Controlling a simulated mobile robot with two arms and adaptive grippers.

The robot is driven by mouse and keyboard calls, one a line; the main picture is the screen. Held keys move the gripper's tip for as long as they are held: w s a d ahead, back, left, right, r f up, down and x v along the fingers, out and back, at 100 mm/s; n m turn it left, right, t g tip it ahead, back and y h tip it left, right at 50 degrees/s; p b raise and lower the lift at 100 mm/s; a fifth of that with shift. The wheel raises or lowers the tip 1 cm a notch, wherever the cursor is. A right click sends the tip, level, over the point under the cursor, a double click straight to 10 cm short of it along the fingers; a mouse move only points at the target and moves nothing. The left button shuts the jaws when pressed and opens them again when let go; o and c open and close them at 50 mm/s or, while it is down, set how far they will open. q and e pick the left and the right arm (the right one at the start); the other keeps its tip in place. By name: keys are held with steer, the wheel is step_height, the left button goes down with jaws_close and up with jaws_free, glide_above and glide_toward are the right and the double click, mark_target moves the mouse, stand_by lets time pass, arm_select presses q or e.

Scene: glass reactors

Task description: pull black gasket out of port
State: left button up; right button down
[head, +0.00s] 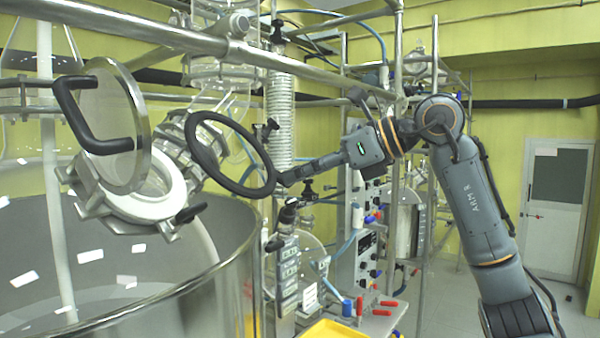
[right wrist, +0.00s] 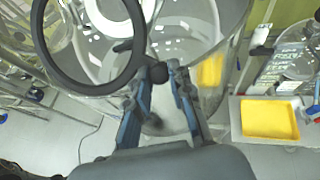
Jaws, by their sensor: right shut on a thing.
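The black gasket (head: 203,158) is a large thin ring, tilted in the air to the right of the port and apart from it. My right gripper (head: 283,179) is shut on its lower right edge. In the right wrist view the gasket (right wrist: 90,88) hangs beyond the fingertips, to the upper left. The port (head: 150,206) is a white-rimmed opening with metal clamps on the glass reactor at the left. Its round glass lid (head: 115,125) with a black handle stands open above it. My left gripper is out of view.
The big glass vessel (head: 230,245) fills the lower left. A steel pipe frame (head: 310,70) and a ribbed white hose (head: 279,110) are close behind the gasket. A yellow tray (head: 333,328) lies low at the front; it also shows in the right wrist view (right wrist: 270,119).

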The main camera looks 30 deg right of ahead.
steer(key=shift+s+d+r, duration=0.15)
steer(key=shift+s+r, duration=0.1)
steer(key=shift+r, duration=0.05)
steer(key=s+d+r+p, duration=0.2)
steer(key=s+r, duration=0.1)
steer(key=shift+p, duration=0.35)
stand_by(0.4)
steer(key=shift+f, duration=0.15)
